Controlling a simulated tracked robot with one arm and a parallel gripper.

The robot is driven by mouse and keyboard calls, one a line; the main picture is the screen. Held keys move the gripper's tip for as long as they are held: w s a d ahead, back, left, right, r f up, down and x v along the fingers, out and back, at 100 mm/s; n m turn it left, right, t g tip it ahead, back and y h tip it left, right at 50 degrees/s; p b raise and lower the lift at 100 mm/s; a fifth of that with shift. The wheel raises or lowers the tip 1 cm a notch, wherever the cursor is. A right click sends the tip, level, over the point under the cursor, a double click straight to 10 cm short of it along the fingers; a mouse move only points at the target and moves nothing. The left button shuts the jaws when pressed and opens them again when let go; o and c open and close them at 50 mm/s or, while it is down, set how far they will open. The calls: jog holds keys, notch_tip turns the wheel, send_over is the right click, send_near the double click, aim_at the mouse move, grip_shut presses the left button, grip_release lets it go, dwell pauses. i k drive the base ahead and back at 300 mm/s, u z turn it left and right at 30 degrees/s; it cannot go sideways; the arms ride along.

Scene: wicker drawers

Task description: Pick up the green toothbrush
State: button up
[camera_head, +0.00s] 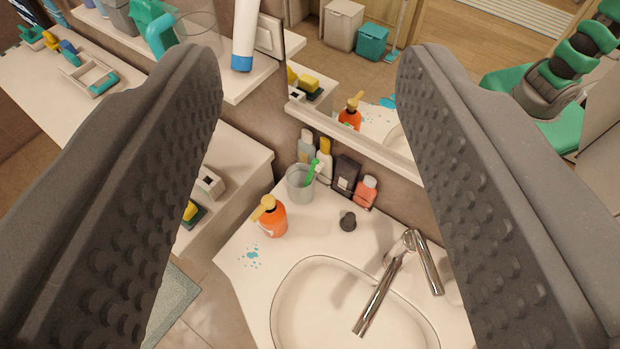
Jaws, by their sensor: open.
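The green toothbrush (312,172) stands tilted in a grey cup (297,190) on the white sink counter, its upper part showing above the rim. Its lower part is hidden inside the cup. My gripper (308,75) is open and empty, with one dark textured finger at each side of the view. The cup and toothbrush appear between the fingers, farther off, and nothing touches them.
Several bottles stand behind the cup, among them a dark box-like one (345,176) and a red one (366,191). An orange pump bottle (271,217) stands in front. The sink basin (345,310) and metal faucet (386,285) lie nearer right. A mirror (370,90) and shelf (258,78) are behind.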

aim_at(316, 165)
jog(key=u, duration=0.5)
jog(key=k, duration=1.3)
jog(key=u, duration=0.7)
jog(key=i, duration=1.85)
jog(key=z, duration=0.7)
